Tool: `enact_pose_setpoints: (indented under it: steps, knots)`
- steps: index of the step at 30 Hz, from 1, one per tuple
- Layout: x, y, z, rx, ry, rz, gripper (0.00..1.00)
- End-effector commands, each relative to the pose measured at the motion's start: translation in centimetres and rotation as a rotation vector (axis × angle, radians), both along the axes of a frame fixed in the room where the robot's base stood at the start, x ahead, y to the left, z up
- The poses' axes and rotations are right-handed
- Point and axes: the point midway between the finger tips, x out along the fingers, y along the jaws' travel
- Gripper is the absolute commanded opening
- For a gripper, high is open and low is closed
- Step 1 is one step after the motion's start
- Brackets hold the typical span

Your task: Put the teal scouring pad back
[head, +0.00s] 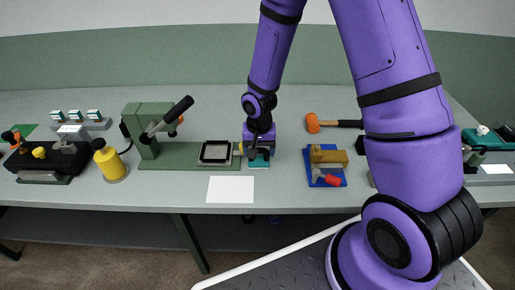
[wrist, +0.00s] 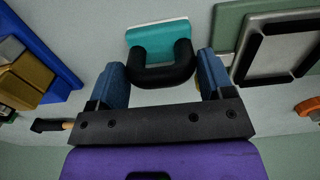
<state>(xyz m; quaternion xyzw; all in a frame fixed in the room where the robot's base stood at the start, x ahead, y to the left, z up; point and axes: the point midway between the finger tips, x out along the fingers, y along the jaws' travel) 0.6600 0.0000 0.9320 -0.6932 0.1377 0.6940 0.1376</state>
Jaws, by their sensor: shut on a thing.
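The teal scouring pad (wrist: 160,38) has a pale underside and a black loop handle (wrist: 163,75). My gripper (wrist: 162,78) is shut on the pad by this handle, with a blue finger on each side of it. In the head view, my gripper (head: 258,151) points down at the workbench, and the teal pad (head: 259,163) shows just below it, partly hidden by the fingers. I cannot tell whether the pad touches the bench or is held slightly above it.
The green press base (head: 180,162) with a framed black tray (head: 215,152) is close on the left. A white sheet (head: 231,190) lies in front. A blue mat (head: 310,170) with a brass block is right. An orange mallet (head: 313,123) lies behind it. A yellow can (head: 110,165) stands left.

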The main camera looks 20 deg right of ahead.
Motion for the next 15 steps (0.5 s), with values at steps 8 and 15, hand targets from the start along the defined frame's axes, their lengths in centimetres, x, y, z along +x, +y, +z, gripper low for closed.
enact_pose_setpoints:
  steps: [8, 15]
  knots:
    - [0.03, 0.02, -0.25, 0.001, -0.001, 0.000, 0.77]
    - [0.04, 0.01, -0.20, 0.001, -0.001, 0.000, 1.00]
